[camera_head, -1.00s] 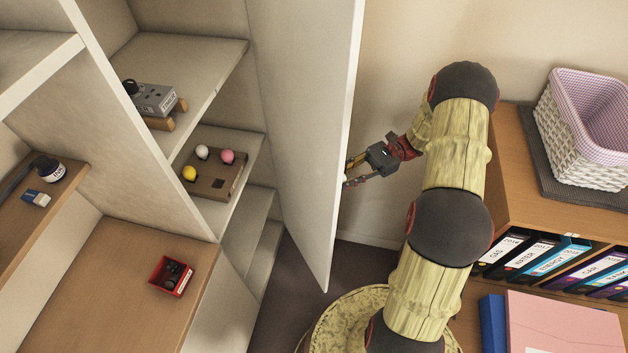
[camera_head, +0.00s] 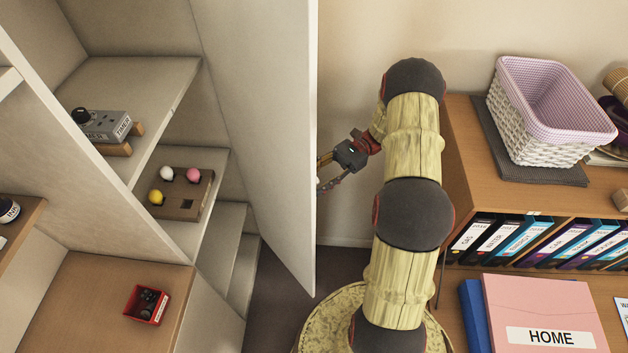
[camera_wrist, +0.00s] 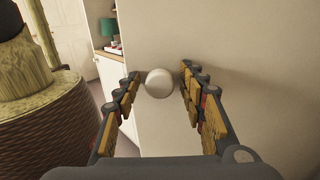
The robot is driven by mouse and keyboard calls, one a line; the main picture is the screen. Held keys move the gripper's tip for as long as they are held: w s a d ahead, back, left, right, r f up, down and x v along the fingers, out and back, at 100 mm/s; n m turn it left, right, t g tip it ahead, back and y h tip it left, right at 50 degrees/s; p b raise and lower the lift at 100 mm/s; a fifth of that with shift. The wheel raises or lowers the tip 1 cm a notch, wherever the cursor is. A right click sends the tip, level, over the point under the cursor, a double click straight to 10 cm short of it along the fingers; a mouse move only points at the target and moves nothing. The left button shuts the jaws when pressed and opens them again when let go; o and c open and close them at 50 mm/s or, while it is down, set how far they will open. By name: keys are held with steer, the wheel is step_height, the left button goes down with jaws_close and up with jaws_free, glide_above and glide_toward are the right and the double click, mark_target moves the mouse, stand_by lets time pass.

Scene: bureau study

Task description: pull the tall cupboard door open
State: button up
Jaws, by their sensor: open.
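The tall cupboard (camera_head: 150,80) stands open at the left, with its shelves showing. Its pale door (camera_head: 262,130) stands swung well out, its outer face toward my arm. My gripper (camera_head: 320,172) is at the outer side of the door, close to its free edge, its fingertips partly hidden in the head view. In the wrist view, my gripper (camera_wrist: 160,90) is open, with a finger on each side of the round pale knob (camera_wrist: 160,83). The fingers look apart from the knob. The door's outer face (camera_wrist: 240,60) fills the right of that view.
The cupboard shelves hold a grey timer box (camera_head: 103,126) and a brown tray (camera_head: 182,205) with coloured balls. A low wooden shelf unit (camera_head: 465,150) with a basket (camera_head: 550,115) and binders stands right of my arm. Dark floor shows below the door.

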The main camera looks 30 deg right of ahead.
steer(key=d, duration=0.7)
steer(key=shift+w+d, duration=0.2)
steer(key=shift+w, duration=0.2)
steer(key=shift+c, duration=0.4)
